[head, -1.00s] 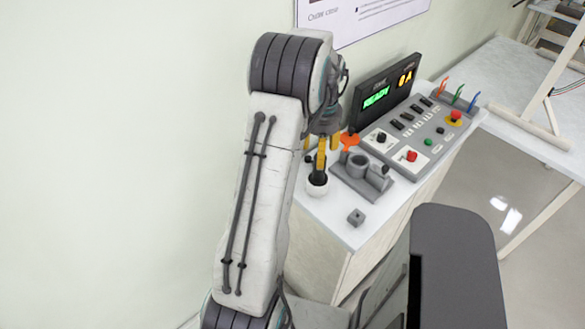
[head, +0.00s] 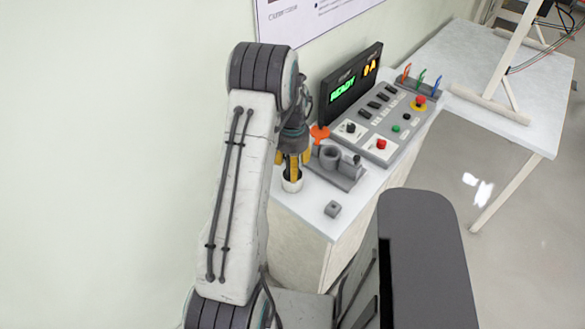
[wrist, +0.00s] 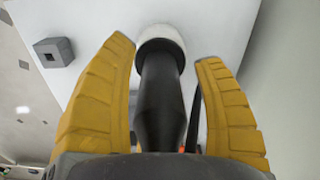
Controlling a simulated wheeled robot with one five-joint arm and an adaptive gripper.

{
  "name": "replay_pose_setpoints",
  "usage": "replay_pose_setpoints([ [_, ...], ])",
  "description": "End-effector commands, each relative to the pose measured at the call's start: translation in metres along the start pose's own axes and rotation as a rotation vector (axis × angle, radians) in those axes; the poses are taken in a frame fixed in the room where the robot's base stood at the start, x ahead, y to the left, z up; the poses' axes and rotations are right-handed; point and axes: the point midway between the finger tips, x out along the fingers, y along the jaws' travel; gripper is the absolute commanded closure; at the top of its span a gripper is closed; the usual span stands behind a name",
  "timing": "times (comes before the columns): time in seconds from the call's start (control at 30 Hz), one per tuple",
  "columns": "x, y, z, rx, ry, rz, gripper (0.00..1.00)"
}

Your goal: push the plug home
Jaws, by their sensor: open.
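A black tapered plug-like piece (wrist: 160,100) stands in a round white holder (wrist: 161,42) on the white worktop, in the wrist view. The holder also shows in the head view (head: 292,185), with the dark piece rising from it. My gripper (wrist: 172,60) is open, with one yellow finger on each side of the black piece. A gap shows beside it on the right; contact on the left cannot be told. In the head view my gripper (head: 293,166) points down just above the holder. The lower end of the black piece is hidden inside the holder.
A grey fixture (head: 334,166) with a round cup and an orange part (head: 319,133) stand close right of my gripper. A small grey block (head: 332,208) lies near the front edge. Behind are a button panel (head: 388,127) and a display (head: 351,85) reading READY.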

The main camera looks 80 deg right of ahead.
Motion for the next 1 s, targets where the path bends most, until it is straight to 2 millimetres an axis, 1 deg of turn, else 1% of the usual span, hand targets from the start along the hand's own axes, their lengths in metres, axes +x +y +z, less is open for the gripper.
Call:
replay_pose_setpoints([
  [0.17,0.0000,0.0000,0.0001,0.000,0.000,0.000,0.37],
  [0.87,-0.0002,0.0001,0.0003,0.000,-0.001,0.000,1.00],
  [1.0,-0.0004,0.0001,0.0002,0.000,-0.001,0.000,1.00],
])
